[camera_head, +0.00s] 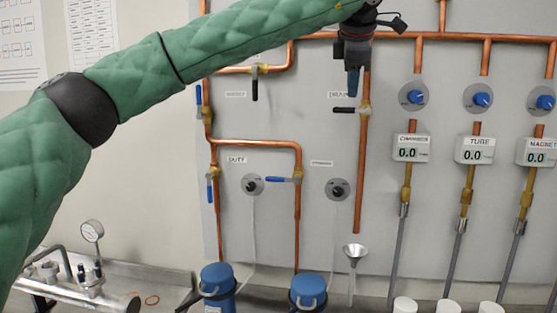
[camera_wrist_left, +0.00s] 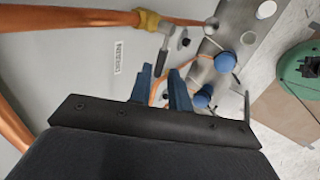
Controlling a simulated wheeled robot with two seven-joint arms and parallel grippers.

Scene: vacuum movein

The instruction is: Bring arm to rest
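My green left arm (camera_head: 150,75) reaches across the top of the head view from the left. Its gripper (camera_head: 353,92) points down in front of the wall panel, just above the black-handled valve (camera_head: 345,109) beside the label that seems to read DRAIN. In the left wrist view, the two blue fingers (camera_wrist_left: 160,85) stand apart with nothing held between them. Whether they touch the panel or pipe cannot be told. My right gripper is in neither view.
Copper pipes (camera_head: 361,180) and several valves run over the grey panel (camera_head: 325,220). Gauges read 0.0 at right. Blue-topped canisters (camera_head: 218,278) and a funnel (camera_head: 354,252) stand below. A metal bench (camera_head: 130,285) is lower left. A green round object (camera_wrist_left: 300,70) shows in the wrist view.

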